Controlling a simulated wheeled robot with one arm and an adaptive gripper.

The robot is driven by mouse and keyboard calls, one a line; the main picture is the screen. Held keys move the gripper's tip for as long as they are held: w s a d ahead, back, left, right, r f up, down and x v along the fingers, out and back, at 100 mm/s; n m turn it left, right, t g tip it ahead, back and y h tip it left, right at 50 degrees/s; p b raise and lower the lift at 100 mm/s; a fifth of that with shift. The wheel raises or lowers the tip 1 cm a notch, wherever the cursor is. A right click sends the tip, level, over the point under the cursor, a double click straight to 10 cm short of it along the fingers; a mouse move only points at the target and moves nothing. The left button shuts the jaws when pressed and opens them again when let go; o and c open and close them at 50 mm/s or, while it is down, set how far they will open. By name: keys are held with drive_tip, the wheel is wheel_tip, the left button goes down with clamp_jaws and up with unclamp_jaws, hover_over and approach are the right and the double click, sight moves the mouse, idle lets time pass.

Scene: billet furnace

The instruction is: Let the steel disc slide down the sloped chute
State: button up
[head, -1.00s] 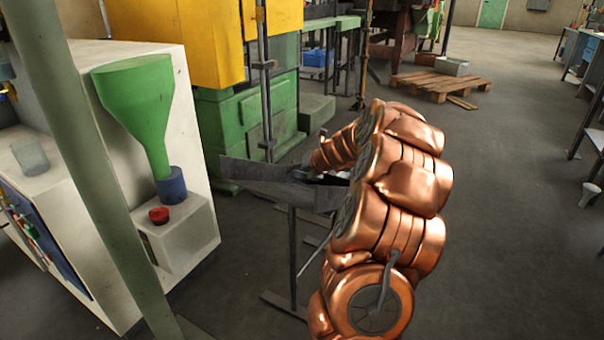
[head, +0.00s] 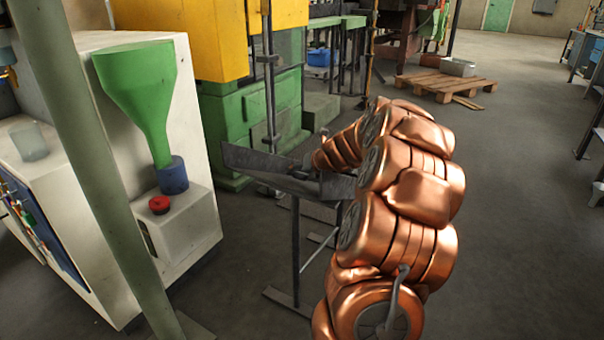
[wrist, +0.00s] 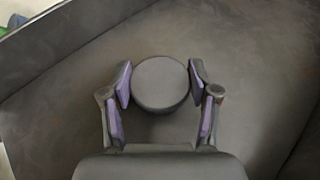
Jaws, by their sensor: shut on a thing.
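The steel disc (wrist: 161,82) is a round, dull grey piece in the middle of the wrist view. My gripper (wrist: 160,80) is shut on it, with one purple-padded finger against each side. Behind the disc lies the wide grey metal surface of the sloped chute (wrist: 60,110), with a raised side wall at upper left. I cannot tell whether the disc touches it. In the head view, the chute (head: 248,163) stands on a thin metal stand left of my copper-coloured arm. My arm's end is over the chute; the fingers and disc are too small or hidden there.
A white cabinet (head: 95,235) with a green funnel (head: 140,90) and red button (head: 159,205) stands left, behind a slanting green post (head: 90,170). A green and yellow machine (head: 245,115) stands behind the chute. A wooden pallet (head: 445,85) lies farther back. Floor on the right is clear.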

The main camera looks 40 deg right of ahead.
drive_tip(key=o, duration=1.6)
wheel_tip(320, 180, up, 9)
drive_tip(key=shift+d+r, duration=0.1)
drive_tip(key=shift+r, duration=0.4)
